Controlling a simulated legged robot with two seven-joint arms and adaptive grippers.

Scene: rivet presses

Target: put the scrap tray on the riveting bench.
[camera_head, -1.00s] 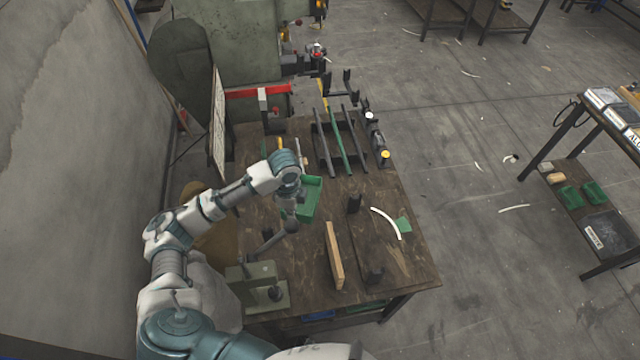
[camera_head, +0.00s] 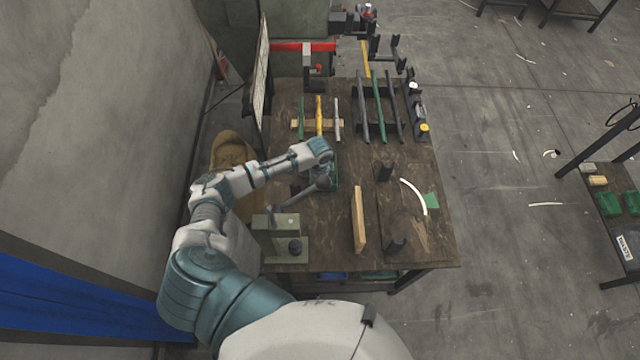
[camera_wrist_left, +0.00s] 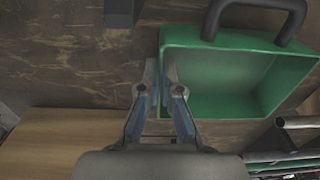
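The scrap tray is a green open box with a dark handle on one side. In the left wrist view the scrap tray (camera_wrist_left: 225,85) fills the right half. My left gripper (camera_wrist_left: 158,80) is closed around its near-left wall, one finger outside and one inside. In the head view the green tray (camera_head: 334,172) is mostly hidden behind my left wrist, over the middle of the wooden riveting bench (camera_head: 430,225). I cannot tell whether its base touches the bench top. My right gripper is not in view.
A green press (camera_head: 280,240) with a lever stands at the bench's near left. Racked rods (camera_head: 378,108) stand at the back. A side shelf (camera_head: 612,240) is at far right.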

